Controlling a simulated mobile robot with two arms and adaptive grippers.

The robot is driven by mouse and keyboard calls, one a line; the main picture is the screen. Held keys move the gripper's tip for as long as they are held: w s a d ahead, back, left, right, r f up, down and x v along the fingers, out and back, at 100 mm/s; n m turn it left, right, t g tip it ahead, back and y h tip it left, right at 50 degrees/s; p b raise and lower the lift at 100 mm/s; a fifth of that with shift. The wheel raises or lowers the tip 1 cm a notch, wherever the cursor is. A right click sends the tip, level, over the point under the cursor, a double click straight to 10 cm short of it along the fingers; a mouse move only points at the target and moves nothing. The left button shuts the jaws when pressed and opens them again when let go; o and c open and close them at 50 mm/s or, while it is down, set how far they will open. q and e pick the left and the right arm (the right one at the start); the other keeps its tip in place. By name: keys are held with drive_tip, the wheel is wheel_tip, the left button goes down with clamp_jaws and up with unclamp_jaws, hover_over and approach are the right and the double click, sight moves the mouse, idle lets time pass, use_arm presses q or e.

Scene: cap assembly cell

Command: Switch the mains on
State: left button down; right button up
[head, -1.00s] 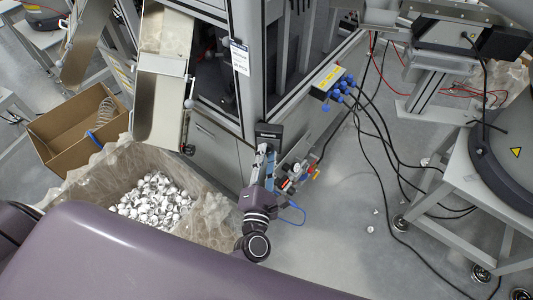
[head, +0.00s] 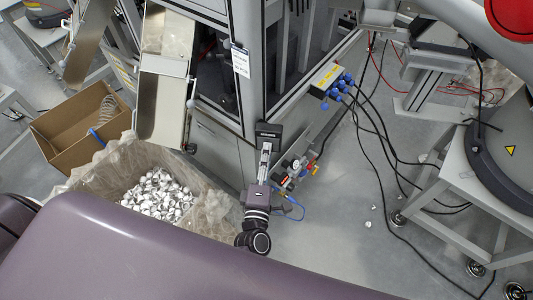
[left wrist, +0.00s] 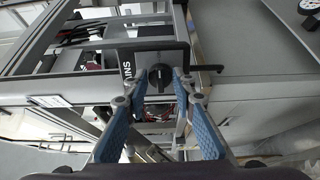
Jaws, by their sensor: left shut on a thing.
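The mains switch is a black rotary knob (left wrist: 160,76) on a dark box (head: 269,130) at the lower corner of the machine frame. In the left wrist view its label reads upside down and is partly hidden. My left gripper (left wrist: 160,84) has its blue-padded fingers on either side of the knob and is shut on it. In the head view the left gripper (head: 266,149) reaches up to the box from below, and its fingers hide the knob there. Whether the knob points to on or off I cannot tell. My right gripper is not in view.
Right of my gripper are small coloured fittings (head: 296,170) and a yellow block with blue plugs (head: 328,77) and black cables. A lined bin of white caps (head: 225,211) and a cardboard box (head: 57,139) stand left.

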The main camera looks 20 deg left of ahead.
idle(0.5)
use_arm(q)
drive_tip(key=c, duration=1.6)
unclamp_jaws()
drive_tip(key=shift+s, duration=0.1)
drive_tip(key=s+d, duration=0.2)
drive_tip(key=s, duration=0.9)
drive_tip(key=shift+s, duration=0.35)
drive_tip(key=shift+d, duration=0.1)
